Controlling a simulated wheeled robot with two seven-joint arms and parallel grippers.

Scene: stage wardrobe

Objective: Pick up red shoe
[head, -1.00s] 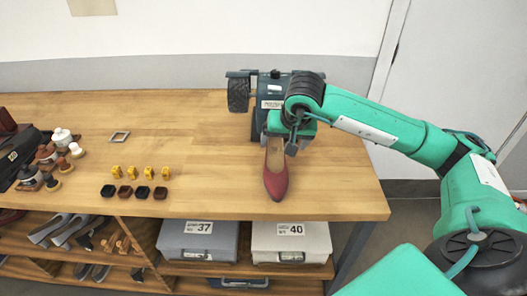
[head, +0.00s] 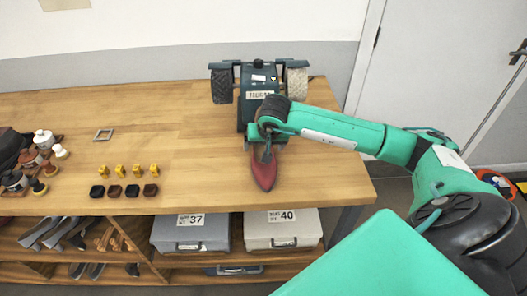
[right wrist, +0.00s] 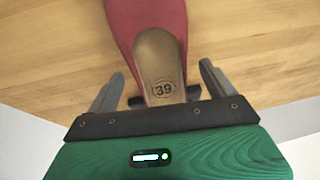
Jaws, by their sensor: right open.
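The red shoe (head: 264,175) lies on the wooden table near its front right edge, toe toward me. Its heel end is partly hidden under my right gripper (head: 264,148) in the head view. In the right wrist view the shoe (right wrist: 118,12) shows its tan insole marked 39. My right gripper (right wrist: 160,84) is open, with one finger on each side of the shoe's heel end and a gap to each side. My left gripper is not in view.
A dark green machine with two brush wheels (head: 258,78) stands just behind the shoe. Grey boxes (head: 190,232) sit on the shelf below.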

